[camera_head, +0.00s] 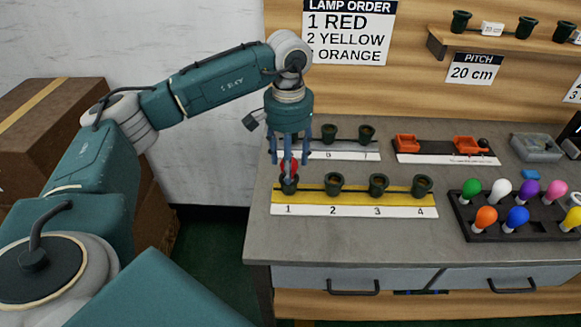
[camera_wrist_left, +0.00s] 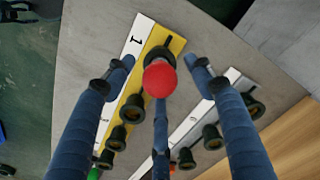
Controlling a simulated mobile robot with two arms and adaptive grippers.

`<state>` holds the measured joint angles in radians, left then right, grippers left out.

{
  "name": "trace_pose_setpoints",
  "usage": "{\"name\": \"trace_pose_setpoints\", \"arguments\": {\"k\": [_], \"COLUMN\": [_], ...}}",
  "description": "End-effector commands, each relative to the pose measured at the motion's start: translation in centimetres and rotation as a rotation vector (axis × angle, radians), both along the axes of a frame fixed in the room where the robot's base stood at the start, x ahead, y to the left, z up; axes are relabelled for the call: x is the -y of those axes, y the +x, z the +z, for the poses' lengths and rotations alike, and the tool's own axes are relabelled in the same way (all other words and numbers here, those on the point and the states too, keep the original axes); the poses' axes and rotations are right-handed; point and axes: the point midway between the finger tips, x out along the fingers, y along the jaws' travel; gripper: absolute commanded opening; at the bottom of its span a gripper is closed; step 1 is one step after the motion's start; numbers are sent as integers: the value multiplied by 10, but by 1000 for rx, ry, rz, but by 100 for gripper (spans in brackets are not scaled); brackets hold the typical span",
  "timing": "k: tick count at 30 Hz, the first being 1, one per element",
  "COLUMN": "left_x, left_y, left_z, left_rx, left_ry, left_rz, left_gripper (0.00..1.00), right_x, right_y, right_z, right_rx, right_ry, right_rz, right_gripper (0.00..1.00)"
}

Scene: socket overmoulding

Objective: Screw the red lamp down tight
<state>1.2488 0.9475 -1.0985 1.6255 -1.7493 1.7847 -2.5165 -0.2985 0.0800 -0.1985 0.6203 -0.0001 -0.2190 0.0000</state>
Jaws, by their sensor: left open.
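The red lamp (camera_head: 289,168) stands in the green socket numbered 1 (camera_head: 288,186), at the left end of the yellow strip (camera_head: 308,191). In the left wrist view the red lamp (camera_wrist_left: 160,79) is seen from above, between the fingers. My left gripper (camera_head: 289,158) points down over the lamp. Its fingers are open around the lamp, with a gap to it on both sides in the left wrist view (camera_wrist_left: 160,68). How far the lamp sits in its socket is hidden. My right gripper is not in view.
Sockets 2 (camera_head: 334,184), 3 (camera_head: 378,185) and 4 (camera_head: 422,186) on the yellow strip are empty. A second strip (camera_head: 345,154) with sockets lies behind. A dark tray (camera_head: 468,234) with several coloured lamps is at the right. The grey bench front is clear.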

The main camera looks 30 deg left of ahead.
Motion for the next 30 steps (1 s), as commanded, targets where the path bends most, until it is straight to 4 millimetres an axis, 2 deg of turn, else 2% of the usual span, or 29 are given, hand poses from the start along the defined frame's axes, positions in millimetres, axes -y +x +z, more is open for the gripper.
{"name": "trace_pose_setpoints", "arguments": {"k": [9, 14, 21, 30], "left_x": [0, 0, 0, 0], "left_y": [0, 0, 0, 0], "left_z": [0, 0, 1, 1], "left_rx": [0, 0, -1, 0], "left_ry": [0, 0, 0, 0], "left_rz": [340, 420, 705, 931], "left_gripper": [54, 54, 54, 54], "right_x": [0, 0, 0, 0], "right_y": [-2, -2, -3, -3], "right_z": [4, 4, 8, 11], "right_rx": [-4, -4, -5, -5], "right_ry": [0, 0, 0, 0], "right_rz": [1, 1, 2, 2], "right_gripper": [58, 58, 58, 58]}}
